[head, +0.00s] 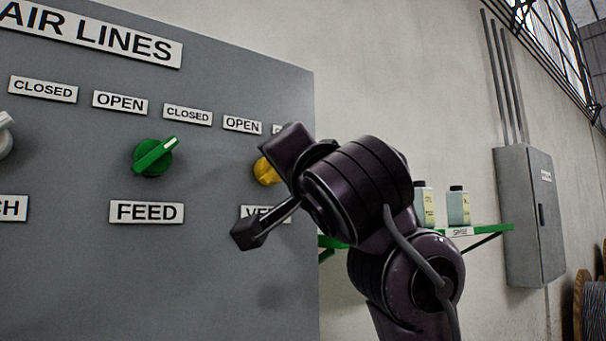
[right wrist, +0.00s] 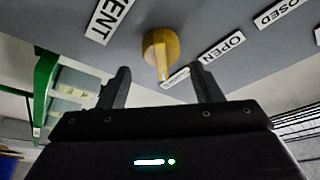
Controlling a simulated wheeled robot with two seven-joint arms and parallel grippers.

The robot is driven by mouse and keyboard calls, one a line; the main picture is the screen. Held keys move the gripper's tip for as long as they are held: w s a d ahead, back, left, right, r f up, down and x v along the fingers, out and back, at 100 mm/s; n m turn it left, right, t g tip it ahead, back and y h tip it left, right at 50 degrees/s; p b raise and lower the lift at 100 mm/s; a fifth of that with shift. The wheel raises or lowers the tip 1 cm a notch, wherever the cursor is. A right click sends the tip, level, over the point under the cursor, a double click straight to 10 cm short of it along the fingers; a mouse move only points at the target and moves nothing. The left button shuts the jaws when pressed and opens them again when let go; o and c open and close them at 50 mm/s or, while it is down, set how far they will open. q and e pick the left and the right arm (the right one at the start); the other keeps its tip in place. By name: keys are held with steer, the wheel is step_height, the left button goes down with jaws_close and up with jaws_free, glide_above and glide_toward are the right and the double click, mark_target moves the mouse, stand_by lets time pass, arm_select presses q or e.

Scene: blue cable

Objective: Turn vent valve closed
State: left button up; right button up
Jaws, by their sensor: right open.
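The yellow vent valve knob (head: 265,171) is on the grey panel above a partly covered label (head: 258,213). My right gripper hides part of it in the head view. In the right wrist view the knob (right wrist: 160,48) lies beyond and between the fingertips, with no clear contact. Its pointer runs down the picture, with a pale tip near a small label (right wrist: 176,77) that I cannot read. The OPEN label (right wrist: 221,48) is to the right of the knob there. My right gripper (head: 268,189) is open and empty in front of the panel. My left gripper is not in view.
The green FEED knob (head: 153,157) is left of the vent knob, its pointer up and right. A white knob (head: 5,135) is at the left edge. A green shelf (head: 480,231) with bottles (head: 459,206) and a grey cabinet (head: 530,215) are on the wall right.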

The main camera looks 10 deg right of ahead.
steer(key=v, duration=0.2)
steer(key=b+v, duration=0.1)
steer(key=v, duration=0.2)
steer(key=shift+s+d+f+b, duration=0.1)
steer(key=shift+s+d+b, duration=0.2)
steer(key=shift+b, duration=0.1)
